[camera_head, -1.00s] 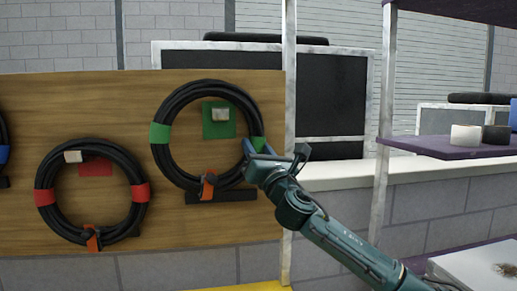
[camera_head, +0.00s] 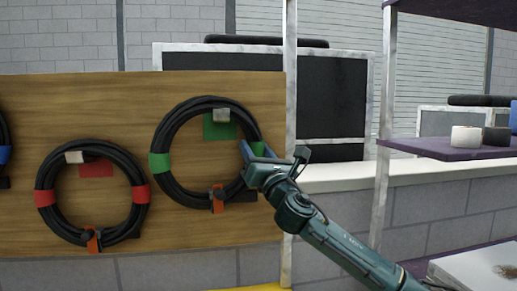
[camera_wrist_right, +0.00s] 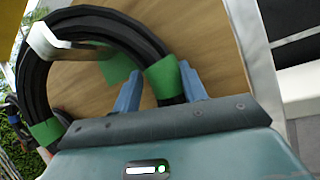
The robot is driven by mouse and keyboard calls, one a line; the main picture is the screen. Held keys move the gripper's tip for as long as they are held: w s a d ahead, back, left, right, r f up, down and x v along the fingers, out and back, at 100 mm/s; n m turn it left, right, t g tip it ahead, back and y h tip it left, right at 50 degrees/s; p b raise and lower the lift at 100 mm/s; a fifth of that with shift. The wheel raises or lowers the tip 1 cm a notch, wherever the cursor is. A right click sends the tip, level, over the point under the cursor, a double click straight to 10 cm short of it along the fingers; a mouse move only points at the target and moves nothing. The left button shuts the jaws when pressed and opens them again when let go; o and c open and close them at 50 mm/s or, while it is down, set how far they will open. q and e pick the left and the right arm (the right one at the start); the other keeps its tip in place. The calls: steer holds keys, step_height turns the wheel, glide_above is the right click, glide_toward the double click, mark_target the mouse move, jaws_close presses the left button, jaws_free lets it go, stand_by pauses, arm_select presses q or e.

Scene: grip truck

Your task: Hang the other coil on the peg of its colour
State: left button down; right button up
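The black coil with green tape (camera_head: 163,190) is upright in front of the wooden board, around the white peg (camera_head: 221,116) with the green plate (camera_head: 219,131) behind it. The top of the coil is at the peg; I cannot tell if its weight rests there. My right gripper (camera_head: 259,152) is at the coil's right side. In the right wrist view its blue fingers (camera_wrist_right: 162,92) are on both sides of the green-taped part (camera_wrist_right: 163,77), and the white peg (camera_wrist_right: 50,42) crosses in front of the coil. My left gripper is out of view.
A black coil with red tape (camera_head: 139,212) hangs on the peg by the red plate (camera_head: 97,170). Part of a blue-taped coil (camera_head: 4,155) shows at the left edge. A metal post (camera_head: 289,70) and a shelf (camera_head: 440,149) with tape rolls stand to the right.

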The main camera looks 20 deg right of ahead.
steer(key=shift+o, duration=1.3)
steer(key=f, duration=0.2)
steer(key=w+f, duration=0.1)
steer(key=shift+d+m+g, duration=0.25)
steer(key=shift+m+g, duration=0.05)
steer(key=shift+g, duration=0.1)
steer(key=shift+w+f, duration=0.1)
steer(key=shift+f, duration=0.15)
steer(key=shift+s+f, duration=0.25)
steer(key=shift+s, duration=0.1)
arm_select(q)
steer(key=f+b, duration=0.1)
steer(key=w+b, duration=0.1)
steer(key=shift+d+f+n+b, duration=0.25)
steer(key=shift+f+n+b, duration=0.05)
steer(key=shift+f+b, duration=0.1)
arm_select(e)
steer(key=s+r+v, duration=0.1)
steer(key=r+v, duration=0.1)
steer(key=v, duration=1)
steer(key=shift+a+r+t, duration=0.3)
steer(key=shift+r+t, duration=0.05)
steer(key=shift+t, duration=0.05)
